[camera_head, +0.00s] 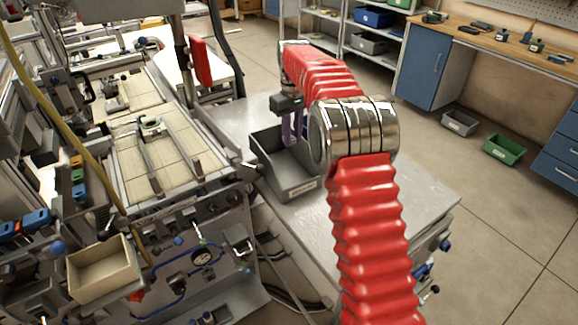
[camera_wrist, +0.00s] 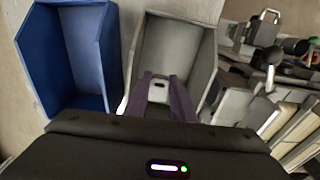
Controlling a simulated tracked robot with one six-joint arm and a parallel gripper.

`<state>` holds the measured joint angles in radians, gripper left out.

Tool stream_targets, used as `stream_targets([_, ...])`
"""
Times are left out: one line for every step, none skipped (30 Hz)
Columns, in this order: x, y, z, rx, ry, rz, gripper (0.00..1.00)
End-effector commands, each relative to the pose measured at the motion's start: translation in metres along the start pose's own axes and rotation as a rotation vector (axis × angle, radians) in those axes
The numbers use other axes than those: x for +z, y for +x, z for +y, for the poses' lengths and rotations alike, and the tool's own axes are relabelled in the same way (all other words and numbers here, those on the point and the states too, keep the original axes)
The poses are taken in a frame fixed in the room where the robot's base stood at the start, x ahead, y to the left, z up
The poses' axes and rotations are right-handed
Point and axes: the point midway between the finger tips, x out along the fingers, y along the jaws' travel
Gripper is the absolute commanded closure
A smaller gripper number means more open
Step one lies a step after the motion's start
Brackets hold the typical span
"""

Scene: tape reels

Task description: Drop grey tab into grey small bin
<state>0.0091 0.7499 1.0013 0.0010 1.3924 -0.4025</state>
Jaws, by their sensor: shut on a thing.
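The grey small bin (camera_head: 279,184) stands on the metal table, with a label on its front wall. It also shows in the wrist view (camera_wrist: 205,50), open side up. My gripper (camera_wrist: 160,106) has two purple fingers over the near end of this bin. The fingers are shut on the grey tab (camera_wrist: 158,89), a small light grey piece with a dark slot. In the head view my gripper (camera_head: 290,138) points down over the bin's back part, partly hidden by my red arm. The tab is not clear there. I cannot tell how far the fingertips are above the bin floor.
A blue bin (camera_wrist: 34,60) stands left of the grey bin in the wrist view. A machine with tan panels (camera_head: 165,150) borders the table on the left. The table top (camera_head: 425,190) is bare at the right. A beige box (camera_head: 103,268) is at lower left.

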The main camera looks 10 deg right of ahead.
Motion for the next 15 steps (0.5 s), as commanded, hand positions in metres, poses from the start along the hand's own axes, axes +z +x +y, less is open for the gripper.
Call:
stream_targets([0.0001,0.0034,0.0001,0.000,0.000,0.000,1.00])
stream_targets([0.0000,0.0048,0.0003,0.000,0.000,0.000,1.00])
stream_targets([-0.0001,0.0065,0.0004,0.000,0.000,0.001,1.00])
stream_targets([-0.0001,0.0075,0.0004,0.000,0.000,0.001,1.00])
stream_targets([0.0000,0.0082,0.0004,0.000,0.000,0.001,1.00])
stream_targets([0.0001,0.0089,0.0004,0.000,0.001,0.001,1.00])
stream_targets([0.0001,0.0092,0.0005,0.000,0.001,0.001,1.00])
stream_targets([0.0001,0.0093,0.0005,0.000,0.001,0.001,1.00])
stream_targets([0.0001,0.0093,0.0006,0.000,0.001,0.001,1.00])
stream_targets([0.0001,0.0093,0.0006,0.000,0.001,0.001,1.00])
stream_targets([0.0001,0.0092,0.0006,0.000,0.001,0.001,1.00])
stream_targets([0.0001,0.0092,0.0007,0.000,0.001,0.001,1.00])
stream_targets([0.0001,0.0091,0.0007,0.000,0.001,0.001,1.00])
stream_targets([0.0002,0.0091,0.0007,0.000,0.001,0.001,0.77])
stream_targets([0.0002,0.0090,0.0008,0.000,0.001,0.001,0.74])
